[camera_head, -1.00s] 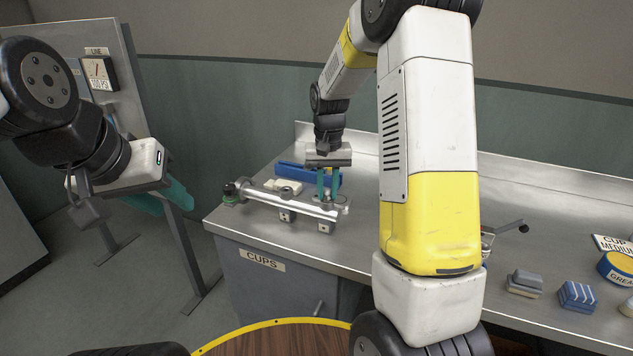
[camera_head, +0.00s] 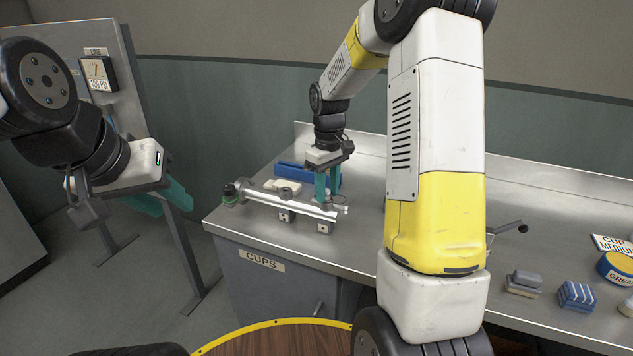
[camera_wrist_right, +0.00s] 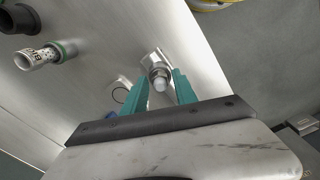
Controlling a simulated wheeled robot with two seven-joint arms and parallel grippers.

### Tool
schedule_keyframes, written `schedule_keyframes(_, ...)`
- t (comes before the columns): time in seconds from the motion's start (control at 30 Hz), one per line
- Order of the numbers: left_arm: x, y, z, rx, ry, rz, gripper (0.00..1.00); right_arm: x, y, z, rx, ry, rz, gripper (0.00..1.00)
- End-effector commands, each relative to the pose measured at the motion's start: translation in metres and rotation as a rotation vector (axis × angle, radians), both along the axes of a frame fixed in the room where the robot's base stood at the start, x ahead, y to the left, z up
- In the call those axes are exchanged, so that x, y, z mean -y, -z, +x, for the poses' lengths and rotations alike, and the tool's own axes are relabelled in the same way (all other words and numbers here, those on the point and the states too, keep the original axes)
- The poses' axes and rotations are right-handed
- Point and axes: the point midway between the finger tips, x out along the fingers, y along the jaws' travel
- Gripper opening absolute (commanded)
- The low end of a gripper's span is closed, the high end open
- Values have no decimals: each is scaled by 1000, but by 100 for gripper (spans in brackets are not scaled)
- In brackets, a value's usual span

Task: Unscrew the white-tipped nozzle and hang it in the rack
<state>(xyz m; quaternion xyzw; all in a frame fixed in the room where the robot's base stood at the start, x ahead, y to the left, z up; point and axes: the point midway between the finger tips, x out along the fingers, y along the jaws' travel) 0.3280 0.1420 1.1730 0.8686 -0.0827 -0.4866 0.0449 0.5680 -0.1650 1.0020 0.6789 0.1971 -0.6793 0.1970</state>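In the head view a silvery tube assembly (camera_head: 290,203) lies along the left end of the steel bench. My right gripper (camera_head: 327,200) points down at the right end of this tube. In the right wrist view a metal fitting with a pale, whitish tip (camera_wrist_right: 160,82) sits between the two teal fingers of my right gripper (camera_wrist_right: 157,88). The fingers look apart, with gaps beside the fitting; contact is not clear. My left gripper (camera_head: 165,198) is off the bench at the left, its teal fingers apart and empty. I cannot make out the rack for certain.
A blue object (camera_head: 294,170) lies behind the tube. A white printed cylinder with a green ring (camera_wrist_right: 40,57) shows in the right wrist view. Blue and grey blocks (camera_head: 577,295) and a yellow-blue grease tin (camera_head: 617,268) stand at right. A panel stand (camera_head: 95,60) is at left.

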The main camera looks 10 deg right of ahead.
Motion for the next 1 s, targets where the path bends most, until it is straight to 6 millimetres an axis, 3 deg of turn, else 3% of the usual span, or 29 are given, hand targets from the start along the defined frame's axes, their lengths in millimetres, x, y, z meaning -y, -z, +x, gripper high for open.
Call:
schedule_keyframes(0.17, 0, 0, 0, 0, 0, 0, 36, -1, 0, 0, 1, 55, -1, 34)
schedule_keyframes(0.7, 0, 0, 0, 0, 0, 0, 36, -3, 0, 0, 1, 933, -1, 34)
schedule_keyframes(1.0, 0, 0, 0, 0, 0, 0, 36, -2, 0, 0, 0, 1053, -1, 34)
